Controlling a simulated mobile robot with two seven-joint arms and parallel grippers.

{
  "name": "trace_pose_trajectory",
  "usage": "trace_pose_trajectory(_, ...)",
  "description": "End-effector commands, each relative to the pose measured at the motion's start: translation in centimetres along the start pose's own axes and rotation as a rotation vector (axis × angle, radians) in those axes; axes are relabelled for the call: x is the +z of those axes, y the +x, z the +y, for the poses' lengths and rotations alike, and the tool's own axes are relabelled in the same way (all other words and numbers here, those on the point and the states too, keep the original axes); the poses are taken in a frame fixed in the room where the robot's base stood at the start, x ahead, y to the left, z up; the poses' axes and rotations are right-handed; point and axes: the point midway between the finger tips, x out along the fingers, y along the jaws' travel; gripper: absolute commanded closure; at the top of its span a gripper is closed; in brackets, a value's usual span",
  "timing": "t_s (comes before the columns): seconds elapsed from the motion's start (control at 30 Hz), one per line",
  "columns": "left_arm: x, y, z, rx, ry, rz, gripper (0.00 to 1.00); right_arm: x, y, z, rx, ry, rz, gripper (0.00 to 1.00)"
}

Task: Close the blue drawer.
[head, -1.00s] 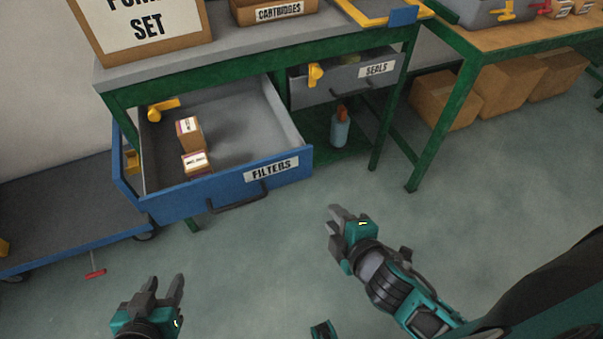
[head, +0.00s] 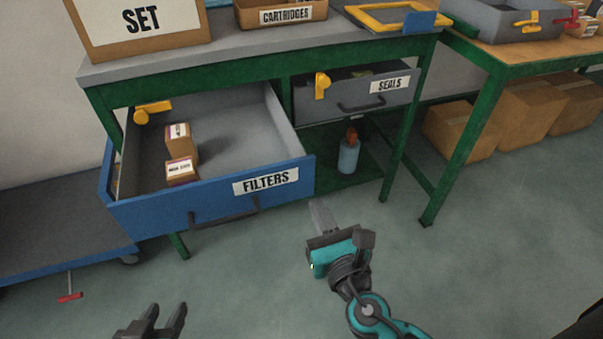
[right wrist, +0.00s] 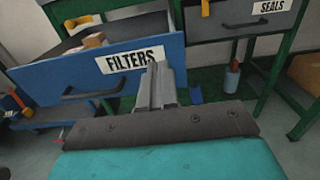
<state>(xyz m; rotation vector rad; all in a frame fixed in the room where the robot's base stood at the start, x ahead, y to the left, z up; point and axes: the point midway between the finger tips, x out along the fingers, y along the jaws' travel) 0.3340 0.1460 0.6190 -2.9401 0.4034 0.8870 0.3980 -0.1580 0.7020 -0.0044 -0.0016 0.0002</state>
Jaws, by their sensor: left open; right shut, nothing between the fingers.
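The blue drawer (head: 215,196), labelled FILTERS, is pulled well out of the green workbench, with a dark handle (head: 224,212) on its front. Small boxes (head: 181,168) and a yellow fitting (head: 153,111) lie inside it. My right gripper (head: 320,218) is shut and empty, in front of and below the drawer's right front corner. In the right wrist view its fingers (right wrist: 160,85) point towards the drawer front (right wrist: 70,76) near the label; I cannot tell whether they touch. My left gripper (head: 160,318) is open and empty at the bottom edge, well short of the drawer.
A grey SEALS drawer (head: 355,98) sits slightly open to the right. A bottle (head: 348,155) stands on the shelf below it. A blue cart (head: 60,225) is at the left, and a second table with cardboard boxes (head: 465,125) at the right.

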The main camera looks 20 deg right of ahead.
Motion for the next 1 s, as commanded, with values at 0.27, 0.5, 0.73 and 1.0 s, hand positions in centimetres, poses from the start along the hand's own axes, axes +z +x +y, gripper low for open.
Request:
trace_pose_trajectory(0.27, 0.1, -0.3, 0.0, -0.002, 0.001, -0.003, 0.57, 0.1, 6.1, 0.0, -0.002, 0.005, -0.002, 1.00)
trace_pose_trajectory(0.5, 0.4, -0.2, -0.1, -0.003, 0.000, -0.008, 0.57, 0.0, 9.4, 0.0, -0.001, 0.004, 0.000, 1.00)
trace_pose_trajectory(0.73, 0.5, -0.2, -0.1, -0.004, 0.000, -0.009, 0.57, 0.0, 10.3, 0.0, 0.000, 0.004, 0.001, 1.00)
trace_pose_trajectory(1.0, 0.5, -0.2, -0.1, -0.004, 0.000, -0.009, 0.57, 0.0, 10.3, 0.0, 0.000, 0.004, 0.001, 1.00)
